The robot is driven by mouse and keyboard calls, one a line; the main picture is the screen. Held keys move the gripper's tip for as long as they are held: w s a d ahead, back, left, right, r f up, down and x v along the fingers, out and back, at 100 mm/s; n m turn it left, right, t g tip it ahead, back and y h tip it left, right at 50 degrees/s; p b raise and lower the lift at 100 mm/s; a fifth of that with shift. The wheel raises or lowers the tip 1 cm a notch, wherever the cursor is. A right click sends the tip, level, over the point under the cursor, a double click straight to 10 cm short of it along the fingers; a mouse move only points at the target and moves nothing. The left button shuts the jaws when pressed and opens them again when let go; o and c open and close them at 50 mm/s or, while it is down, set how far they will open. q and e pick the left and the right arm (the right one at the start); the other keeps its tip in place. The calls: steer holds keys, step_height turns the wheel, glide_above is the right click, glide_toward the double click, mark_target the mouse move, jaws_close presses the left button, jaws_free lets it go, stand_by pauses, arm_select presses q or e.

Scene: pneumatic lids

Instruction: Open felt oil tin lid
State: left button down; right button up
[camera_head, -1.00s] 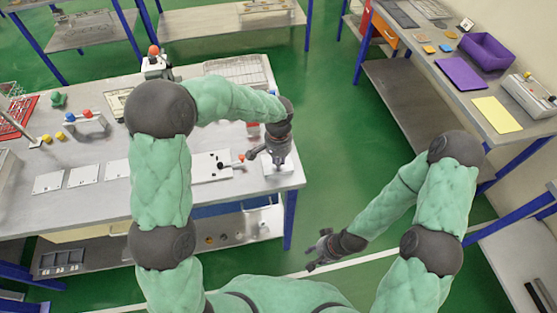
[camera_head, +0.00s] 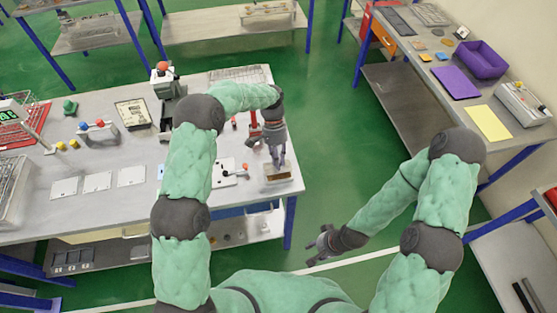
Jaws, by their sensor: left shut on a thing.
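The felt oil tin (camera_head: 284,182) is a pale box at the right front corner of the left workbench. Its top shows a brownish patch. My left gripper (camera_head: 278,164) points down at the tin from its far side and is shut on a thin greyish piece at the top, which looks like the lid. The fingers partly hide this piece, and I cannot tell whether it is clear of the tin. My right gripper (camera_head: 314,256) hangs over the floor, away from the bench, with its fingers apart and empty.
White cards (camera_head: 97,182) lie along the bench front. Green floor (camera_head: 325,150) is free to the right.

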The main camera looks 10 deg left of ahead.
arm_select(q)
steer(key=shift+w+a+r+g+h, duration=0.2)
steer(key=shift+w+g+h, duration=0.1)
steer(key=shift+w+g, duration=0.3)
steer(key=shift+r, duration=0.1)
